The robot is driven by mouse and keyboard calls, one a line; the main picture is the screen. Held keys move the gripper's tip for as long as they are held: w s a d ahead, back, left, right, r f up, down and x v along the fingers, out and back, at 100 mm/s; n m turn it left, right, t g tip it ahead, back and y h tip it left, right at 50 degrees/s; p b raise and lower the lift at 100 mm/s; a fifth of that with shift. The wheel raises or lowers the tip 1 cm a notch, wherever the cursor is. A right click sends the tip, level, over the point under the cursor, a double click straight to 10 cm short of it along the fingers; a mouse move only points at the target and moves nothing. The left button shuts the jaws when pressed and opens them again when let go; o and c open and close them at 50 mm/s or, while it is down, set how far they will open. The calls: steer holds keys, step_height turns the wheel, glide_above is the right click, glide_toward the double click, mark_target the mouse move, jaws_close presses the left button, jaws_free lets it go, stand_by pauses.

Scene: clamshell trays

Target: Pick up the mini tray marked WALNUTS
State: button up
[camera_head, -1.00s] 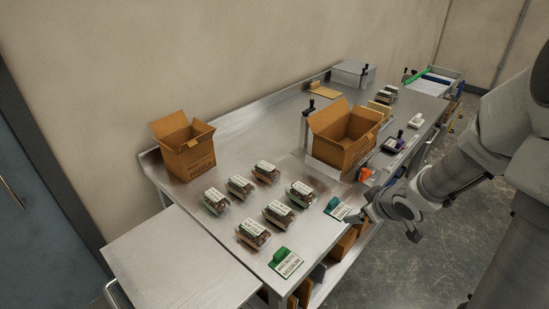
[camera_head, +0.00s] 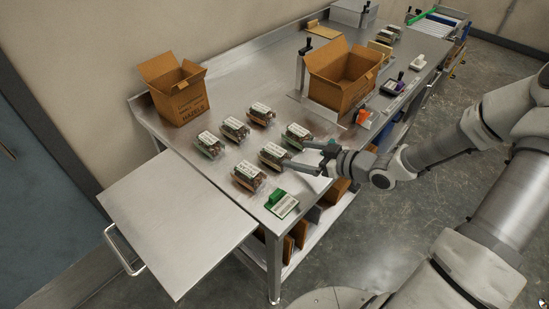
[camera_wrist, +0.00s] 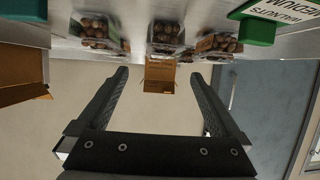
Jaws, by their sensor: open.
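Several small clear clamshell trays with white labels and brown contents stand in two rows on the steel table. In the head view the front row has a left tray (camera_head: 248,177), a middle tray (camera_head: 273,156) and a right tray (camera_head: 297,136); the back row has three more (camera_head: 209,145). Their labels are too small to read, so I cannot tell which is marked WALNUTS. My gripper (camera_head: 296,153) is open and empty, its fingers pointing left beside the front row's right end. In the wrist view, upside down, nut-filled trays (camera_wrist: 96,32) lie beyond the open fingers (camera_wrist: 160,73).
An open carton (camera_head: 177,92) stands at the back left, a larger one (camera_head: 340,92) behind the trays. A side shelf (camera_head: 175,220) is bare.

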mark_target(279, 152)
steer(key=x, duration=0.4)
steer(key=shift+w+a+f, duration=0.15)
steer(key=shift+a+f, duration=0.05)
steer(key=shift+s+f+b+x, duration=0.15)
steer(key=shift+b+x, duration=0.2)
steer(key=shift+x, duration=1)
steer(key=shift+s+f+b+x, duration=0.1)
steer(key=shift+b+x, duration=0.25)
steer(key=shift+x, duration=0.95)
steer(key=c, duration=1.4)
